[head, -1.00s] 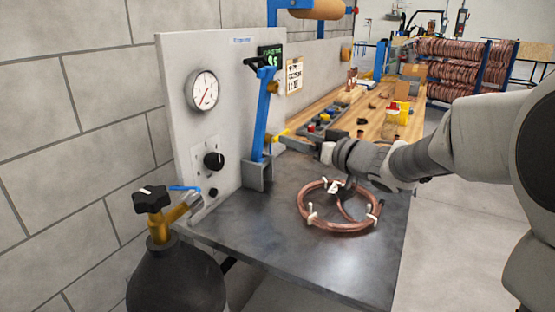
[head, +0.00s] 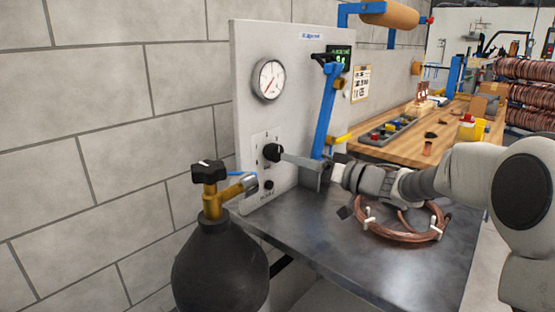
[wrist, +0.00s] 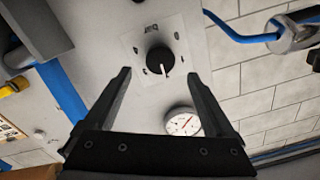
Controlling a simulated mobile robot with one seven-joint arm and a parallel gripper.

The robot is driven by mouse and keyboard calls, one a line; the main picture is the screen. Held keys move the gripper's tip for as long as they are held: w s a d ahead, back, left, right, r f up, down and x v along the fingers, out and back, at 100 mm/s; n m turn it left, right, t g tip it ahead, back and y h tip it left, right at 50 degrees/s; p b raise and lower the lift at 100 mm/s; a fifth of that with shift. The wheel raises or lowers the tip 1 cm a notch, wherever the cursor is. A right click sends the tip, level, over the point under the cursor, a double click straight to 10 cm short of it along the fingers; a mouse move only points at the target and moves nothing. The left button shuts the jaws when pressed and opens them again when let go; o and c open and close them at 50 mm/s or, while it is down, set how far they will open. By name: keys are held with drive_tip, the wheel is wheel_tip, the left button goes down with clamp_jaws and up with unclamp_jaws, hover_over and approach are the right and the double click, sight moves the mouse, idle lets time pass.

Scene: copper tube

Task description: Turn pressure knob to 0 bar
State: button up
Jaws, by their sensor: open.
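The black pressure knob (head: 272,152) sits on the grey upright panel, below the round white pressure gauge (head: 268,79). In the wrist view the panel appears turned over: the knob (wrist: 159,60) is above the gauge (wrist: 182,121), and its white pointer line points down toward the gauge side. The scale labels around it are too small to read. My gripper (wrist: 160,75) is open, its two fingers on either side of the knob in the picture, with nothing between them. In the head view my gripper (head: 298,161) reaches in from the right, close to the knob; contact cannot be told.
A blue lever (head: 326,115) stands right of the knob, close to my gripper. A dark gas cylinder (head: 220,265) with brass valve stands at front left. A copper coil (head: 400,235) lies on the metal table (head: 345,262) below my arm. The table's front is clear.

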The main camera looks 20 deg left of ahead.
sight(279, 154)
drive_tip(key=b+x, duration=0.1)
drive_tip(key=x, duration=0.6)
drive_tip(key=shift+w+a, duration=0.1)
drive_tip(key=shift+a, duration=0.15)
drive_tip(key=c, duration=1.4)
drive_tip(key=shift+o, duration=0.2)
